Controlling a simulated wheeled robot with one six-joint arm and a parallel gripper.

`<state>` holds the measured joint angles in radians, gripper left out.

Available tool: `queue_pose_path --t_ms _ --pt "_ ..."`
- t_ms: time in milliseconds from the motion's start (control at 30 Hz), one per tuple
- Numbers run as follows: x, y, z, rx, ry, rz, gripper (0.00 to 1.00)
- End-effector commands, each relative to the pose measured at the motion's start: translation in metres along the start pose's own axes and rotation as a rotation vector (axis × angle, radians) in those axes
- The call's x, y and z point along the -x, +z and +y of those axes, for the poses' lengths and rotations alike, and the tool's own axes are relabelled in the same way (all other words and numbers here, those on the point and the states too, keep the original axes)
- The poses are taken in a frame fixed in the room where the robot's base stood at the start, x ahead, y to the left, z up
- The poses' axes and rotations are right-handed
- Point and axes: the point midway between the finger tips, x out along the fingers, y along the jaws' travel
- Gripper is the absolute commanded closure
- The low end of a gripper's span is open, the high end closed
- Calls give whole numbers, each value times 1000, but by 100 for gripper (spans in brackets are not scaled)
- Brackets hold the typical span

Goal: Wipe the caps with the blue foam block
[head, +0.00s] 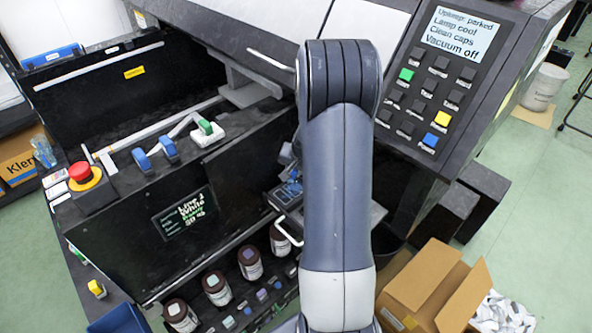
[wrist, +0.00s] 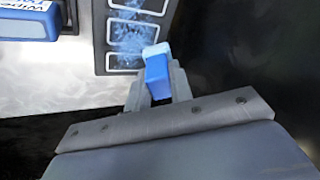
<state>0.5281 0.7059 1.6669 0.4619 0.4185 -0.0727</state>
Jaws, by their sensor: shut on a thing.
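My gripper (wrist: 157,82) is shut on the blue foam block (wrist: 158,78), which has a pale blue end pointing away from me. In the head view my arm hides the gripper and the block.
A blue box with white lettering (wrist: 27,22) lies on the plate's left. Dark printer housing and gaps surround the plate. Bottles (head: 216,288) stand in a row below the front panel. The control screen (head: 461,37) reads "Clean caps". An open cardboard box (head: 425,285) stands right.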

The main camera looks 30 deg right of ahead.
Motion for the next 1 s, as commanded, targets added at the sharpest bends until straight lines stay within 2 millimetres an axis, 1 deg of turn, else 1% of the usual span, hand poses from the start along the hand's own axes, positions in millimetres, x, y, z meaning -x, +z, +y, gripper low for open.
queue_pose_path --t_ms 33,100,167,700,833,1000 --pt "-1 0 -1 1 0 0 100" --pt "8 -2 -4 1 -1 0 100" --pt "22 -8 -9 4 0 5 100" --pt "65 -18 -25 11 -2 -2 100" --pt "73 -20 -28 11 -2 -3 100" --pt "74 -20 -28 11 -2 -4 100"
